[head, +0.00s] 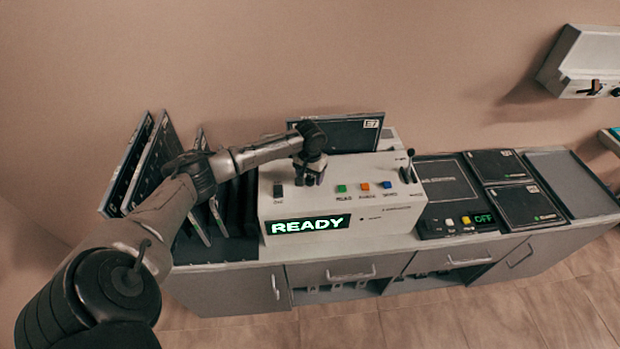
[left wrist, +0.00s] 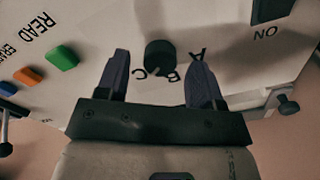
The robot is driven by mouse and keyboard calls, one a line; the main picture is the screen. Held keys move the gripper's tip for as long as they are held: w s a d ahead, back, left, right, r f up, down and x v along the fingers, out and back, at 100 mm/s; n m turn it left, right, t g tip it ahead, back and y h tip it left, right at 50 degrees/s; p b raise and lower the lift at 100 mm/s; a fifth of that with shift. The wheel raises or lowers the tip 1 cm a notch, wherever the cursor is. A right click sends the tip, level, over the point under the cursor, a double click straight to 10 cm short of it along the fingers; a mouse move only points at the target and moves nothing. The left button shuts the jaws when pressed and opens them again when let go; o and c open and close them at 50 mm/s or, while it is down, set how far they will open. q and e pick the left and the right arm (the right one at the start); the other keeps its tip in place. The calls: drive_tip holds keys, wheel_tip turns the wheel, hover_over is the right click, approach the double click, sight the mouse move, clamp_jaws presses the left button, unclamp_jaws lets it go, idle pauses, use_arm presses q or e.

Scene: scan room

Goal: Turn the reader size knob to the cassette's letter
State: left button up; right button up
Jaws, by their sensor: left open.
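The white reader (head: 400,200) stands on the counter with a lit green READY display (head: 309,224). My left gripper (head: 310,180) is over the reader's top, left of the coloured buttons. In the left wrist view its open fingers stand on either side of the dark round size knob (left wrist: 158,54), with a gap to each finger. The letters A, B and C are printed around the knob; which one it points to is unclear. A dark cassette (head: 338,134) stands upright at the reader's back; its white label (head: 371,124) is too small to read surely. My right gripper is not in view.
Green (head: 342,188), orange (head: 364,186) and blue (head: 387,185) buttons sit right of the gripper, with a lever (head: 409,165) beyond. A dark switch (head: 278,191) is on the left.

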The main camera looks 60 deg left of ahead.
use_arm(q)
drive_tip(key=shift+f, duration=0.6)
drive_tip(key=c, duration=0.9)
drive_tip(key=shift+r+p, duration=0.15)
drive_tip(key=shift+p, duration=0.2)
drive_tip(key=n+p, duration=0.8)
drive_tip(key=p, duration=0.5)
drive_tip(key=shift+r, duration=0.15)
drive_tip(key=n+p, duration=0.2)
drive_tip(key=n, duration=0.1)
drive_tip(key=shift+f+p, duration=0.2)
drive_tip(key=shift+p, duration=0.2)
drive_tip(key=shift+n, duration=0.3)
drive_tip(key=shift+f+p, duration=0.1)
drive_tip(key=shift+p, duration=0.2)
